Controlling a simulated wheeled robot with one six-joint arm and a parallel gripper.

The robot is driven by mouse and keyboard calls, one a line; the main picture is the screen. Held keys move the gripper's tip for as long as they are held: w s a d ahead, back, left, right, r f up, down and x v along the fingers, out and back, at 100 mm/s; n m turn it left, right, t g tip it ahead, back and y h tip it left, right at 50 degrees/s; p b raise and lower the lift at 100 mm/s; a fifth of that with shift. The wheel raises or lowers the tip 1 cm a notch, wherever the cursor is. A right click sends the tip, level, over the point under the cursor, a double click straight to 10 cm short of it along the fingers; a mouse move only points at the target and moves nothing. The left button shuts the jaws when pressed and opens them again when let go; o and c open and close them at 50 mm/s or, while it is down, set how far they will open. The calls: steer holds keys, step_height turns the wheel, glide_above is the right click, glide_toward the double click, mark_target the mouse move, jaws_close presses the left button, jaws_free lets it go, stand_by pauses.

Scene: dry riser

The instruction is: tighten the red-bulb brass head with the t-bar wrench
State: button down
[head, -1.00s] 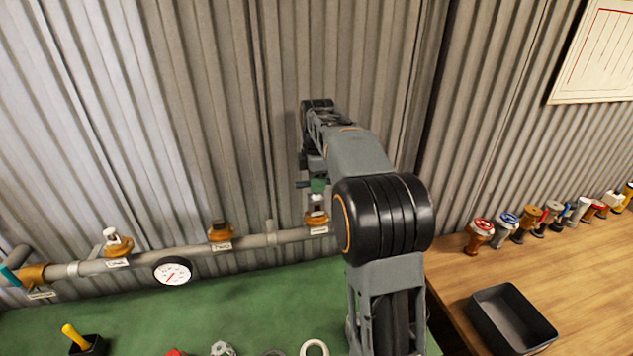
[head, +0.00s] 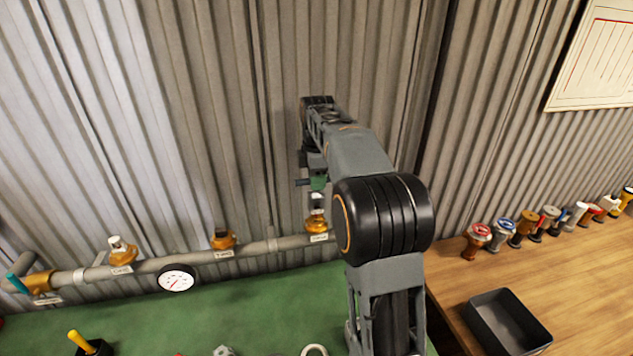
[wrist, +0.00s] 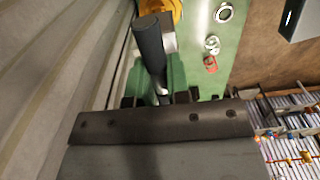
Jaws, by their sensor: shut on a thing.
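My gripper (head: 318,172) is at the wall pipe, above its rightmost brass head (head: 317,225). It is shut on the t-bar wrench, whose dark bar (wrist: 150,48) and green part (wrist: 176,75) show in the wrist view. In the head view the green part (head: 318,183) sits just over a silver piece on that brass head. I cannot tell whether the wrench is fully seated. The brass head's orange body also shows at the top of the wrist view (wrist: 178,9). No red bulb is visible on it; the wrench and arm hide much of it.
The grey pipe (head: 196,258) carries other brass fittings (head: 122,252) (head: 222,239) and a gauge (head: 176,279). Corrugated wall stands close behind. Several spare heads (head: 479,235) line the wooden bench (head: 445,272), with a black tray (head: 508,322). The green bench (head: 235,300) has free room.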

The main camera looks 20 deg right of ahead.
steer(key=shift+r, duration=3)
steer(key=shift+a, duration=0.1)
